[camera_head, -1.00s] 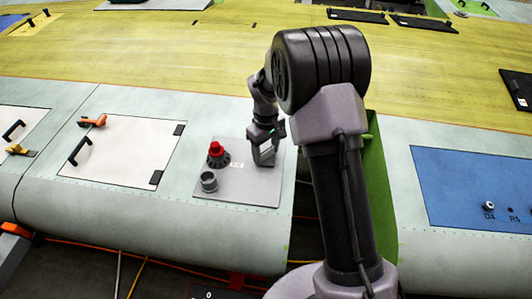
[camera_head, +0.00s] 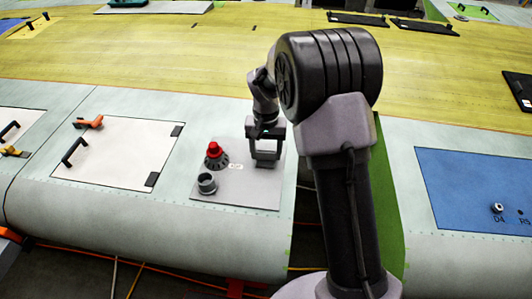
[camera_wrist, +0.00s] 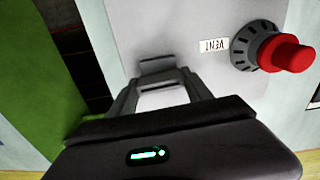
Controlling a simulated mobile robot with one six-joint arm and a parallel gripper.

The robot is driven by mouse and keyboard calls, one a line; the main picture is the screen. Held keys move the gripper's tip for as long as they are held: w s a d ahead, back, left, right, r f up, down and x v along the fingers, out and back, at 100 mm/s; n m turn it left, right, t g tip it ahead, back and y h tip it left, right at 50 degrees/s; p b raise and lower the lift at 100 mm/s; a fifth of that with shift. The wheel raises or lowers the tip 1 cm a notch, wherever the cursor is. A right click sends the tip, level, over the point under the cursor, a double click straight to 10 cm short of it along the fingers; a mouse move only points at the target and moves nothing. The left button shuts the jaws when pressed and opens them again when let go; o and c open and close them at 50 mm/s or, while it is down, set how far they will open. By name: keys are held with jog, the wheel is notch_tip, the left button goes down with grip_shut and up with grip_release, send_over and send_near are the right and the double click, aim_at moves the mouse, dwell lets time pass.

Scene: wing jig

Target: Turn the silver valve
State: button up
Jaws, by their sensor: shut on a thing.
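The silver valve (camera_wrist: 157,66) shows as a small grey bar between my fingertips in the wrist view. In the head view it is at the right part of a grey panel, mostly hidden by my fingers. My gripper (camera_head: 266,155) points down at the panel and is shut on it, with a finger at each side. The wrist view shows the gripper (camera_wrist: 160,82) with both dark fingers reaching the bar. How far the valve is turned cannot be told.
The grey panel (camera_head: 235,198) also bears a red knob (camera_head: 214,150) on a dark ribbed collar and a grey cylinder (camera_head: 207,184), both left of my gripper. A small label (camera_wrist: 214,45) reads VENT. A white hatch (camera_head: 118,160) lies further left, a blue panel (camera_head: 470,185) right.

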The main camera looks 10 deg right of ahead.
aim_at(266, 151)
jog(key=shift+m, duration=0.4)
dwell(0.3)
jog(key=o, duration=1.4)
jog(key=shift+c, duration=0.2)
notch_tip(266, 151, up, 18)
jog(key=p, duration=0.3)
jog(key=shift+f, duration=0.25)
